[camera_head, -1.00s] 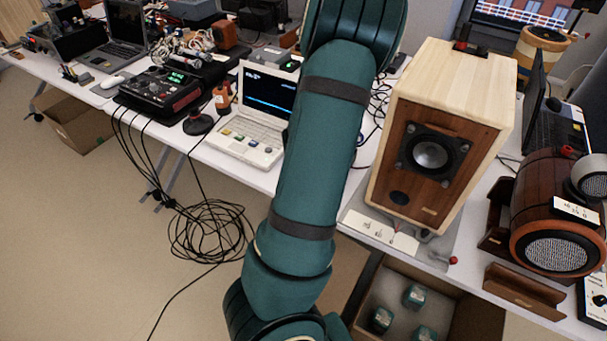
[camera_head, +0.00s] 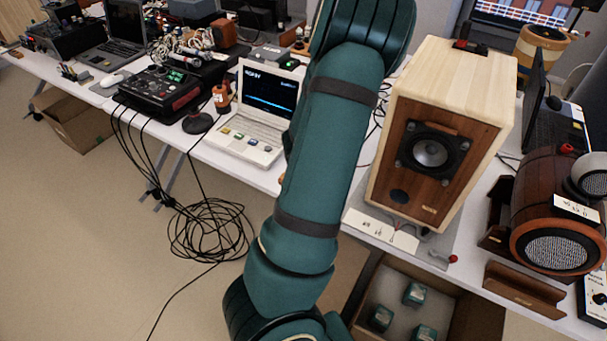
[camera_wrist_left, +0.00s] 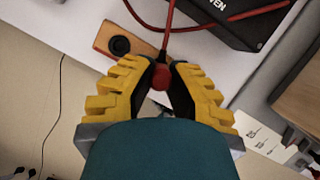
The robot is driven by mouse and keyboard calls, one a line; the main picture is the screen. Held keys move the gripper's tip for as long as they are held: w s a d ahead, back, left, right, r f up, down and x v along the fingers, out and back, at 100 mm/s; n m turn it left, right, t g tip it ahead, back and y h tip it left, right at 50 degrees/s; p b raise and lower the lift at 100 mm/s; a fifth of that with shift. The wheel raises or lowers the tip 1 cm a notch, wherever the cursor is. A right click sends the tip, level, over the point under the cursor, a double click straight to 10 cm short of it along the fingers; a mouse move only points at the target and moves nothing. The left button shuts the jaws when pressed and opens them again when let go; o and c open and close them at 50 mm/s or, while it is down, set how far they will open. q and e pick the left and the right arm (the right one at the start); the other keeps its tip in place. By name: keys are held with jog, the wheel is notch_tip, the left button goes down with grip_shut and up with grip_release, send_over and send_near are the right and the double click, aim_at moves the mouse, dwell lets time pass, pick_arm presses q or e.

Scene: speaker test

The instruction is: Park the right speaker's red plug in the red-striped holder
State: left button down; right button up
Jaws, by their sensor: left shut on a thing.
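In the left wrist view, my left gripper (camera_wrist_left: 161,72) has its yellow fingers closed around the red plug (camera_wrist_left: 160,79). A red cable runs up from it, past an orange-brown wooden block (camera_wrist_left: 104,38) with a round black opening. The plug is right of and below that opening, apart from it in the picture; its height above the table is unclear. In the head view my left arm hides the gripper and plug. A pale wooden speaker (camera_head: 480,100) stands right of my arm. My right gripper is not in view.
A black box (camera_wrist_left: 235,18) with white lettering lies beside the cable. A small laptop (camera_head: 240,135) is left of my arm. A barrel-shaped speaker (camera_head: 530,205) stands at the right. An open carton (camera_head: 475,320) with green-topped items is below the table.

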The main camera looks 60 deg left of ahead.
pick_arm(q)
jog(key=shift+f, duration=0.3)
jog(key=c, duration=1)
grip_release()
jog(key=shift+o, duration=0.2)
jog(key=shift+r+p, duration=3.35)
jog(key=shift+r, duration=0.4)
